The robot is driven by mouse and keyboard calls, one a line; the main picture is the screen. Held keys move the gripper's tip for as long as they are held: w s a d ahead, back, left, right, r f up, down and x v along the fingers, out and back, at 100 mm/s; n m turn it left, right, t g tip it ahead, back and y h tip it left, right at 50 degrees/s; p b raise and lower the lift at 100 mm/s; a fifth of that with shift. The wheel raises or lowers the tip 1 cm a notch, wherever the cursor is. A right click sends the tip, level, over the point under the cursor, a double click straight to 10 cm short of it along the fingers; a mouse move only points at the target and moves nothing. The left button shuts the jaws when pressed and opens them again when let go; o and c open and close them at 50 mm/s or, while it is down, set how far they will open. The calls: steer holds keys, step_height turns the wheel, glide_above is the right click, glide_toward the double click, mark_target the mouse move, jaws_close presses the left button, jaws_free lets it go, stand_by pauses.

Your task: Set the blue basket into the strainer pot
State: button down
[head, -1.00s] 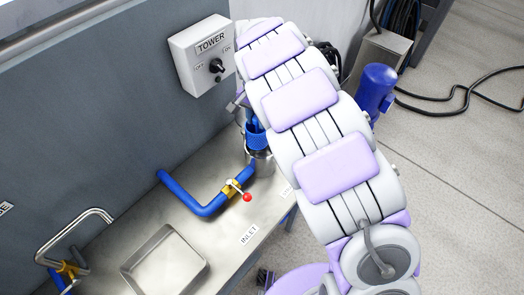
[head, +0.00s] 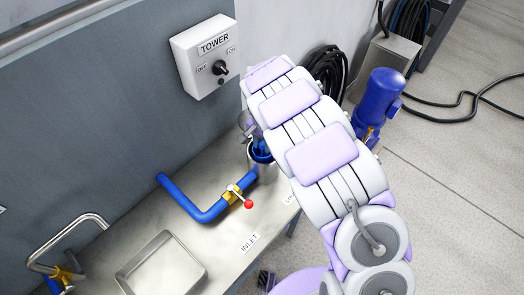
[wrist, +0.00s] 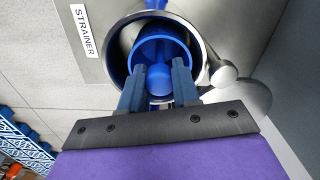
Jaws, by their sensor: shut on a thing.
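The blue basket (wrist: 158,48) is round and sits inside the mouth of the metal strainer pot (wrist: 120,58) in the wrist view. My gripper (wrist: 157,78) is shut on the basket's near side, with its two blue-grey fingers reaching over the pot's rim. In the head view the basket (head: 263,151) shows low in the mouth of the pot (head: 252,160), partly hidden behind my arm. How deep it sits, and whether it touches the bottom, I cannot tell.
A "STRAINER" label (wrist: 84,31) lies beside the pot. A blue inlet pipe (head: 200,209) with a red-knobbed valve (head: 248,204) runs to the pot. The TOWER switch box (head: 208,55) hangs on the wall behind.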

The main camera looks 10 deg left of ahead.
mark_target(263, 151)
steer(key=f, duration=0.1)
steer(key=d+f, duration=0.1)
steer(key=f, duration=0.1)
steer(key=shift+s+d+f, duration=0.1)
steer(key=shift+f, duration=0.15)
steer(key=shift+f+b, duration=0.3)
steer(key=shift+f, duration=0.05)
steer(key=shift+a+f, duration=0.15)
steer(key=shift+a, duration=0.5)
steer(key=c, duration=1.3)
jaws_free()
steer(key=shift+d, duration=0.1)
steer(key=o, duration=0.5)
steer(key=shift+d, duration=0.35)
steer(key=shift+a+r, duration=0.3)
steer(key=shift+r, duration=0.05)
steer(key=r+p, duration=0.1)
steer(key=r, duration=1)
steer(key=shift+d+r, duration=0.15)
steer(key=shift+d, duration=0.05)
steer(key=shift+a+r, duration=0.1)
steer(key=shift+r, duration=0.05)
